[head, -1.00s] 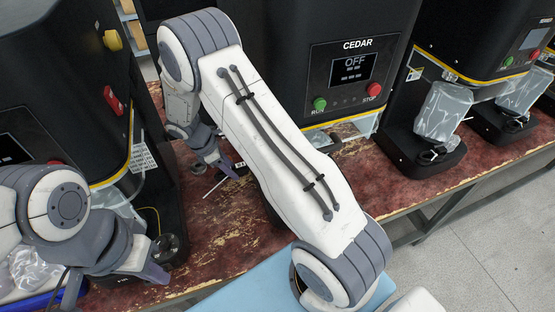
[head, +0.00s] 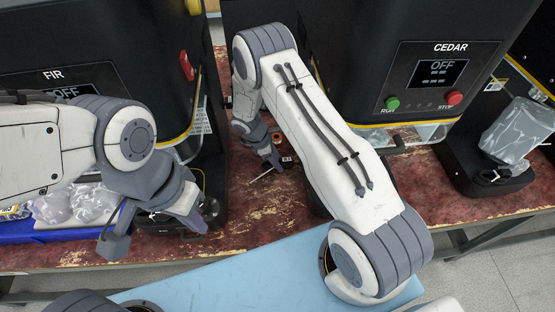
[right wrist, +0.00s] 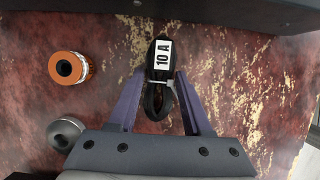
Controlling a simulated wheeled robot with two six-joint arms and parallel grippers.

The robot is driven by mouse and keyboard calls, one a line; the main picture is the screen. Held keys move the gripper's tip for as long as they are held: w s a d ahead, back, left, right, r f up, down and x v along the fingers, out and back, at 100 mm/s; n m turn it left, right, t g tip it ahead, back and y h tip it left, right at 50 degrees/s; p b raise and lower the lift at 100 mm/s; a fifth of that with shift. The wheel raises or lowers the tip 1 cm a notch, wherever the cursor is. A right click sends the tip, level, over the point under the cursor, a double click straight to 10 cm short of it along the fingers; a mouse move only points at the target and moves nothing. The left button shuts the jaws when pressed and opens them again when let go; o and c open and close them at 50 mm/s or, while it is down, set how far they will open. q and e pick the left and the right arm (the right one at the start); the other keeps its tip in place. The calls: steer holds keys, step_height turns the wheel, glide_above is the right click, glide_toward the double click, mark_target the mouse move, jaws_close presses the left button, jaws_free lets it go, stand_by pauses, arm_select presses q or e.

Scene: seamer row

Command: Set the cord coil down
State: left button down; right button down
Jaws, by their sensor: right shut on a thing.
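The cord coil (right wrist: 158,100) is a black bundle with a white "10 A" tag. In the right wrist view it sits between the two purple fingers of my right gripper (right wrist: 160,88), which is shut on it. The worn red bench top (right wrist: 240,75) is behind it; I cannot tell whether the coil touches it. In the head view my right gripper (head: 270,158) is low over the bench between two machines, and the coil is mostly hidden there. My left gripper (head: 160,228) is open and empty, with its fingers wide apart, in front of the FIR machine.
An orange roll (right wrist: 70,67) and a grey metal round part (right wrist: 65,132) are left of the coil. The FIR machine (head: 100,45) and the CEDAR machine (head: 400,50) flank the spot. A blue tray (head: 60,235) with clear bags is at left. Bare bench lies right of the coil.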

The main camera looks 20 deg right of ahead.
steer(key=shift+f, duration=0.2)
steer(key=shift+c, duration=1.7)
jaws_free()
steer(key=shift+r, duration=0.1)
